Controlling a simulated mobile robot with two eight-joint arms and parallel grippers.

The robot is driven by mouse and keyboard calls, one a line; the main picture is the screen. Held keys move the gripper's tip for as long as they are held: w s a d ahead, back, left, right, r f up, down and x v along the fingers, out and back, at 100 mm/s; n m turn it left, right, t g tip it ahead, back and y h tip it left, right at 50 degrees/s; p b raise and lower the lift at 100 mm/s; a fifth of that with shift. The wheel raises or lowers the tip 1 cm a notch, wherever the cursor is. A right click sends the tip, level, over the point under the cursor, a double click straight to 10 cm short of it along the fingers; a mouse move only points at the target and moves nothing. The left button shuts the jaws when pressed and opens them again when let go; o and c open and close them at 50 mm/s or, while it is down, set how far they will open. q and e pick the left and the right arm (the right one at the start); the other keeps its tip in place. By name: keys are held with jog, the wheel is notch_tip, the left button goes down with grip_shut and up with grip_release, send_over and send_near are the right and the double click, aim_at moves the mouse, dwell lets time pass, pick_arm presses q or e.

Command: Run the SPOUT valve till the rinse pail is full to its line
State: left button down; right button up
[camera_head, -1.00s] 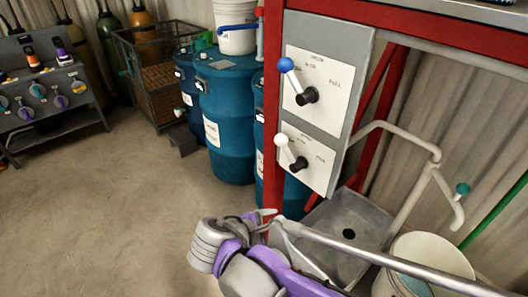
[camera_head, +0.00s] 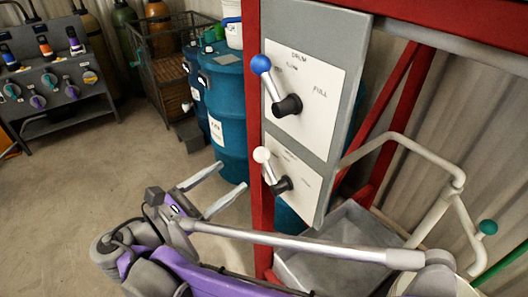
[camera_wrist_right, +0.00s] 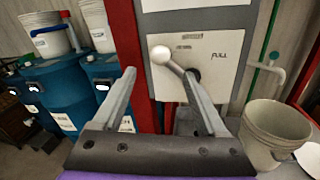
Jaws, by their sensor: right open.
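Two levers sit on a grey panel (camera_head: 345,90). The upper lever has a blue knob (camera_head: 261,65); the lower has a white knob (camera_head: 262,155). Both tilt up and left from black hubs. The lower label is too small to read. My right gripper (camera_head: 233,175) is open and empty, left of the white-knobbed lever. In the wrist view the white knob (camera_wrist_right: 160,54) shows between and beyond the fingertips (camera_wrist_right: 159,72), apart from them as far as I can tell. A pale pail (camera_wrist_right: 272,130) stands right; its fill line and water level are not visible. My left gripper is not in view.
A red post (camera_head: 255,130) stands beside the panel. A bent pale pipe (camera_head: 455,185) with a green knob (camera_head: 488,228) hangs at the right.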

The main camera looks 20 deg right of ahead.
aim_at(256, 159)
jog(key=p+x, duration=0.1)
jog(key=x, duration=0.9)
jog(key=shift+c, duration=0.3)
grip_shut()
dwell(1.0)
